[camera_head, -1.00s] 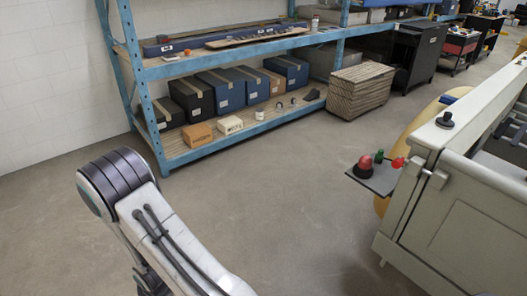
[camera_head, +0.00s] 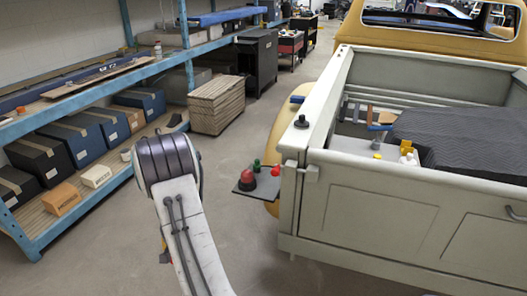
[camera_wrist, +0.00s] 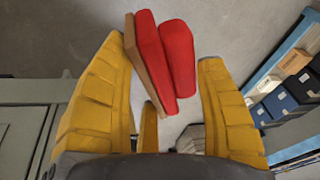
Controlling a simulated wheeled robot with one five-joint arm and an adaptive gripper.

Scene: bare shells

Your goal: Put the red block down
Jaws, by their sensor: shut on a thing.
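The red block (camera_wrist: 178,58) shows in the wrist view between the yellow fingers of my gripper (camera_wrist: 165,50). It looks like two red pieces side by side, with a brown face along the left. My gripper is shut on it; where the fingers touch it is not clear. Bare floor shows beyond the block, which is held in the air. In the head view my arm hides most of my gripper, and the block cannot be made out with certainty.
A pale truck bed (camera_head: 400,205) stands at the right, with a dark mat (camera_head: 455,140) and small items inside. A small dark shelf (camera_head: 258,188) with red and green knobs juts from its corner. Blue shelving (camera_head: 85,210) lines the left. A wooden crate (camera_head: 215,107) stands behind. Floor between is clear.

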